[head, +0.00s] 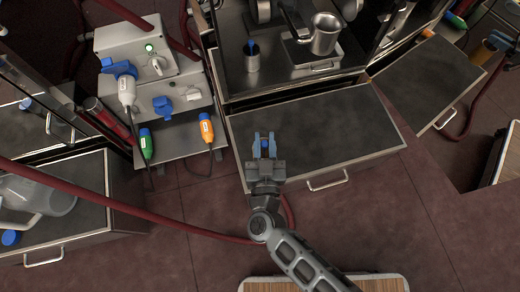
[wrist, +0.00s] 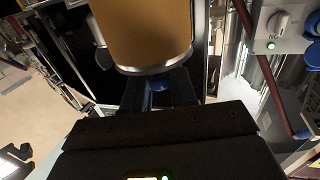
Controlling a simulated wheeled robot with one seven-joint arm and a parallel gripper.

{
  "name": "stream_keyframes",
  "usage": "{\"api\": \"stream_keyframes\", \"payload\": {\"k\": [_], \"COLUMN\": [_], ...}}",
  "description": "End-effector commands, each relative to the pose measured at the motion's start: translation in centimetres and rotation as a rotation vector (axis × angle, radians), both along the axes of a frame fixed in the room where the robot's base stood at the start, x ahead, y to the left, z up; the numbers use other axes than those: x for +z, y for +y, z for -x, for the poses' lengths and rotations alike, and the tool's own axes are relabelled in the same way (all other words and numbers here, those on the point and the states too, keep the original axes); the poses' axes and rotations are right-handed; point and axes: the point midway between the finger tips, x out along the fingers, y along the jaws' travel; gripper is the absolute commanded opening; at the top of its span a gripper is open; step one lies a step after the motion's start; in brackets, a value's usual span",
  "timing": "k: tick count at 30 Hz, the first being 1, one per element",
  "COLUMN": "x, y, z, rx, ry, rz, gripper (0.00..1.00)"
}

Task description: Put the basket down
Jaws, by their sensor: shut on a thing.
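The gripper is over the left part of a dark counter top (head: 340,125); I cannot tell the height or whether the basket touches.
A metal cup with a blue top (head: 252,60) and a steel jug (head: 322,35) stand on the raised surface behind. A grey socket box (head: 140,60) with plugs stands left. An orange container (head: 476,52) is at far right. The counter right of my gripper is clear.

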Motion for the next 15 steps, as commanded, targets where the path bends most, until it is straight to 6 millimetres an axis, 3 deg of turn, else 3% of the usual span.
{"api": "stream_keyframes", "payload": {"k": [3, 8, 15], "x": [-0.8, -1.5, -4.8], "y": [1.1, 1.3, 1.4], "z": [-0.3, -0.3, -0.3], "rx": [0.001, -0.001, 0.001], "ry": [0.0, 0.0, 0.0], "rz": [0.0, 0.001, 0.001], "gripper": [0.1, 0.1, 0.1]}}
